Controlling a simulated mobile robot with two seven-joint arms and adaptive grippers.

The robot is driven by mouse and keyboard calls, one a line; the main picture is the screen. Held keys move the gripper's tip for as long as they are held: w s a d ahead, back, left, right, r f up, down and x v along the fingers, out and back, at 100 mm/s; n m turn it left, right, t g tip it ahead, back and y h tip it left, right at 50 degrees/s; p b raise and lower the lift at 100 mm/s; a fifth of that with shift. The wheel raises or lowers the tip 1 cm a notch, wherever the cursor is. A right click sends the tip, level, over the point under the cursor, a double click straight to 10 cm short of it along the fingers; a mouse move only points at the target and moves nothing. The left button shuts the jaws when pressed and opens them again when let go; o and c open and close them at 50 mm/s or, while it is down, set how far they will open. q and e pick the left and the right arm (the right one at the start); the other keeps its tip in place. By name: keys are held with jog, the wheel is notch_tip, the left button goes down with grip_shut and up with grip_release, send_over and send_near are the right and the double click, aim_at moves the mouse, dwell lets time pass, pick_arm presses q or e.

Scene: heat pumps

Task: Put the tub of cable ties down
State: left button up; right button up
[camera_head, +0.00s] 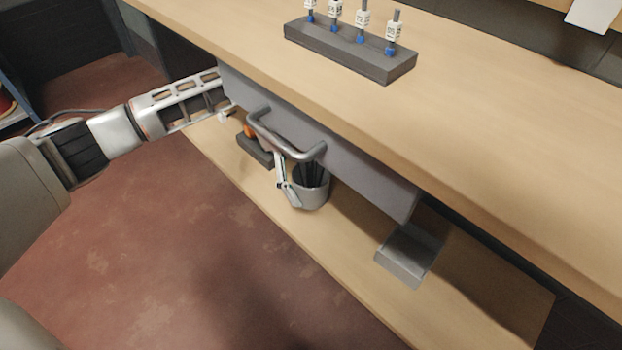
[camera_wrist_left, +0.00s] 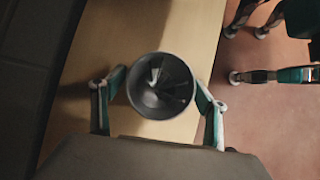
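The tub of cable ties (camera_head: 311,194) is a grey round cup with dark ties standing in it. It is upright over the lower wooden shelf, below the drawer handle. In the left wrist view the tub (camera_wrist_left: 160,104) is seen from above, between the fingers of my left gripper (camera_wrist_left: 161,92). Both fingertips press against its sides, so the gripper is shut on it. One finger of the left gripper (camera_head: 287,184) shows in the head view. I cannot tell whether the tub's base touches the shelf. My right gripper (camera_wrist_left: 235,54) shows open and empty over the floor.
The lower shelf (camera_head: 335,262) has bare room in front and to the right. A grey metal box (camera_head: 409,255) is at right. A dark block (camera_head: 256,149) with something orange is at left. The drawer handle (camera_head: 285,138) juts out above. A rack (camera_head: 350,52) stands on the bench.

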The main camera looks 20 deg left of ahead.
jog(key=shift+d, duration=0.1)
pick_arm(q)
jog(key=w+a+r, duration=0.1)
jog(key=a, duration=0.3)
jog(key=w+a+r+p, duration=0.1)
jog(key=a+r, duration=0.1)
jog(key=a, duration=0.3)
jog(key=w+a+r, duration=0.1)
jog(key=a, duration=0.3)
jog(key=shift+w+a+r, duration=0.15)
jog(key=shift+w+a, duration=0.15)
jog(key=shift+a, duration=0.35)
pick_arm(e)
jog(key=shift+w+d+r+n, duration=0.1)
jog(key=shift+w+d+n, duration=0.05)
jog(key=shift+d+n, duration=0.35)
jog(key=shift+w+d+r+n, duration=0.1)
jog(key=shift+w+d+n, duration=0.05)
jog(key=shift+d+n, duration=0.3)
jog(key=shift+s+a+f, duration=0.1)
jog(key=shift+s+a, duration=0.05)
